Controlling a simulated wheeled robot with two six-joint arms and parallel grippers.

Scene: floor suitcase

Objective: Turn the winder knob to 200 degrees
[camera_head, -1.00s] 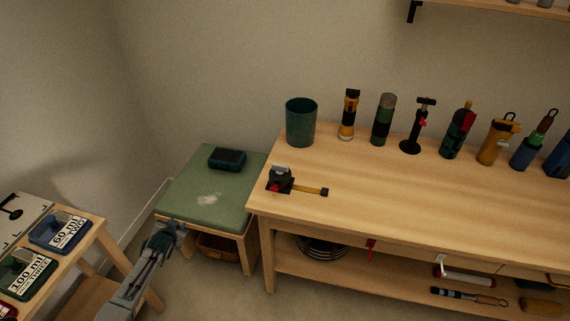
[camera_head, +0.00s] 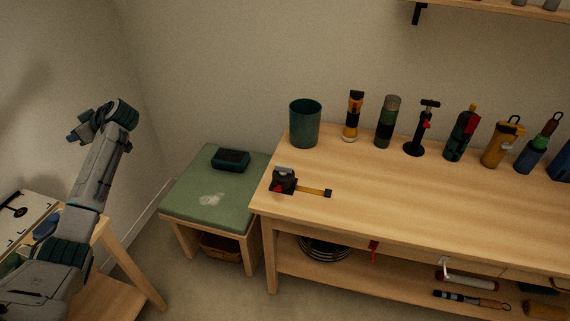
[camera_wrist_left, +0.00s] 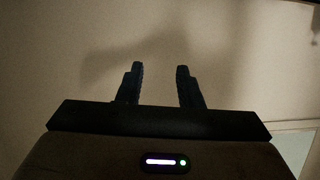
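A white panel with a black round part and a bar (camera_head: 18,211) lies at the far left of the head view, on a small wooden stand; I cannot tell whether this is the winder knob. My left gripper (camera_head: 76,134) is raised above and to the right of that panel, apart from it. In the left wrist view its two fingers (camera_wrist_left: 161,70) are apart with nothing between them, facing a bare wall. My right gripper is not in view.
My left arm hides much of the blue tray (camera_head: 46,227) on the wooden stand. A green-cushioned stool (camera_head: 190,192) and a workbench (camera_head: 400,190) stand to the right. The wall above the stool is clear.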

